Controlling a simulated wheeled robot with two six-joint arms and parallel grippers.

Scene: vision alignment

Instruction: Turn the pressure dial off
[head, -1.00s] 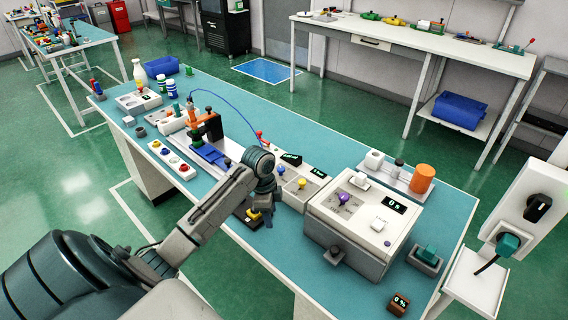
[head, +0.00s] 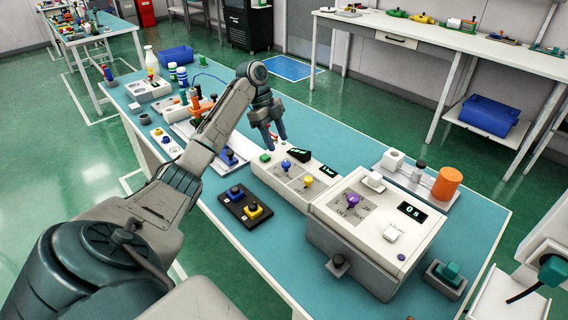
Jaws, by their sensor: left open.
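A low white panel (head: 270,168) on the teal bench carries a blue dial (head: 286,164), a yellow dial (head: 308,180) and two dark displays with small green digits. A larger white box (head: 335,228) to its right has a purple dial (head: 353,201) with printed marks and a display reading 0 s. I cannot read which dial is for pressure. My left gripper (head: 275,144) is open, pointing down at the panel's far left end, just behind the blue dial. A small red part (head: 274,135) shows between its fingers; I cannot tell whether they touch it.
A dark pad (head: 245,206) with blue and yellow buttons lies in front of the panel. A green button (head: 265,157) sits near the gripper. An orange cylinder (head: 446,182) stands at right. The bench (head: 330,146) behind the panel is clear.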

